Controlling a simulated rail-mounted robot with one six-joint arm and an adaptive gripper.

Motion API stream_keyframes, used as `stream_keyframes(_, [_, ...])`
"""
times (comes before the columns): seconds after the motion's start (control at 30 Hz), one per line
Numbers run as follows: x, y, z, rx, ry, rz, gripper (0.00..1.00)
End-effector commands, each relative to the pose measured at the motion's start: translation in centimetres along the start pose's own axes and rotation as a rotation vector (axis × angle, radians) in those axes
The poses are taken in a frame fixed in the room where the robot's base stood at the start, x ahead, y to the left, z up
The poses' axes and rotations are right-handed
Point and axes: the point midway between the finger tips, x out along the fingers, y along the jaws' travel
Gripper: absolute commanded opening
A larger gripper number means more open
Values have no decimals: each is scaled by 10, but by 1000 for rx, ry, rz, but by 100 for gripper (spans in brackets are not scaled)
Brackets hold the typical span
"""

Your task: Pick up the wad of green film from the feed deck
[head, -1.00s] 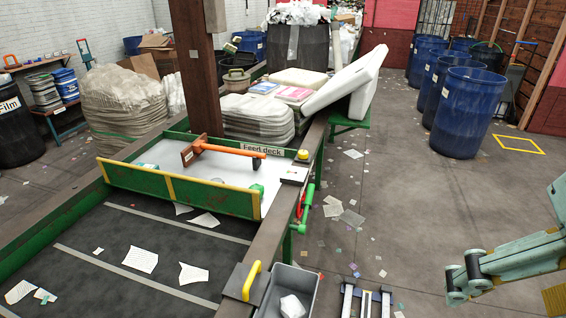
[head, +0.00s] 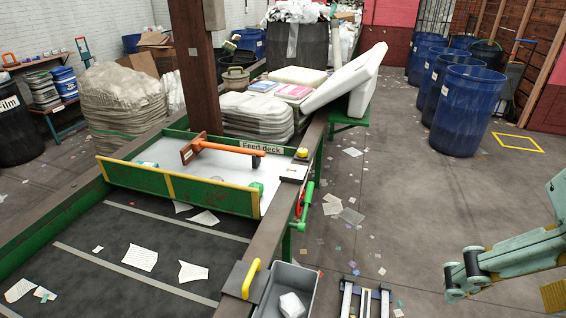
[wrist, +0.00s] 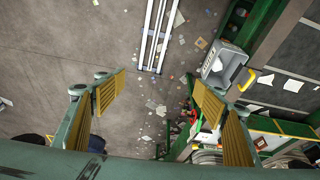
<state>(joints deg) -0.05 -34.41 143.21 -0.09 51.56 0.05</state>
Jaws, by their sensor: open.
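The wad of green film (head: 257,187) lies at the right end of the white feed deck (head: 215,168), close behind the green board with yellow edges. It is small, and the board may hide its lower part. My gripper (wrist: 160,92) is open and empty in the wrist view, its yellow-ribbed fingers wide apart over the floor. In the head view, part of my gripper shows at the right edge, far to the right of the deck and apart from the wad. I cannot make out the wad in the wrist view.
An orange-handled tool (head: 225,148) lies across the deck. The green board (head: 180,187) walls its front. A brown post (head: 196,70) stands behind. A grey bin (head: 303,276) hangs at the belt's right side. Blue barrels (head: 460,110) stand at back right; the floor between is open, with scraps.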

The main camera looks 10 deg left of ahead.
Motion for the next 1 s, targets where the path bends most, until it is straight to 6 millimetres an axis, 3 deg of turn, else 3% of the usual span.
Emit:
stream_keyframes(0.67, [-1,-1,-5,-8,-2,-1,65])
stream_keyframes(1.0, [-6,-10,-46,-77,-22,-12,65])
